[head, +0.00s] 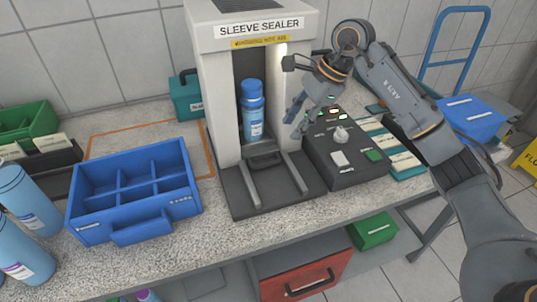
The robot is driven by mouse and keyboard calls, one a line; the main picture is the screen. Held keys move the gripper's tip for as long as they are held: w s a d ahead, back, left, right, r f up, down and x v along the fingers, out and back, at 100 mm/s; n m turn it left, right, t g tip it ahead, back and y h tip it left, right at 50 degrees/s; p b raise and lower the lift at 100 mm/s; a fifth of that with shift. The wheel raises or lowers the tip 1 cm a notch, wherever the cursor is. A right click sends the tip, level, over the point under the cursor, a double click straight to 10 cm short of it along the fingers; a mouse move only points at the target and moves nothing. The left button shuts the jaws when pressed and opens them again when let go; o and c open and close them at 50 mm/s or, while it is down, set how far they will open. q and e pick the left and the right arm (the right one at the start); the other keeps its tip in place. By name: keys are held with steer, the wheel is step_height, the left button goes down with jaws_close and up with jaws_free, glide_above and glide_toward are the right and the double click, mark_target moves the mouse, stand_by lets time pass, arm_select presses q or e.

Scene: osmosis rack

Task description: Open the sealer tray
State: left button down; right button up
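The sleeve sealer (222,110) is a tall white machine with a dark chamber and a dark base with two grey rails at its front. The sealer tray (265,160) shows as a dark piece with a handle low in the chamber opening, behind the free front part of the rails. A blue bottle (252,118) stands upright inside the chamber, above the tray. My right gripper (296,119) is beside the sealer's right wall, above the control box and apart from the tray handle. Its fingers look spread and empty. My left gripper is out of view.
A control box (345,175) with buttons and a knob stands right of the sealer. A blue divided crate (100,205) stands left of it, with blue bottles (30,200) at the far left. The worktop (235,250) in front of the sealer is clear.

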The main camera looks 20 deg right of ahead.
mark_target(267, 164)
steer(key=p+x, duration=0.1)
steer(key=x, duration=1.2)
steer(key=shift+a+f+p, duration=0.15)
steer(key=shift+f+p, duration=0.05)
steer(key=shift+p, duration=0.2)
jaws_close()
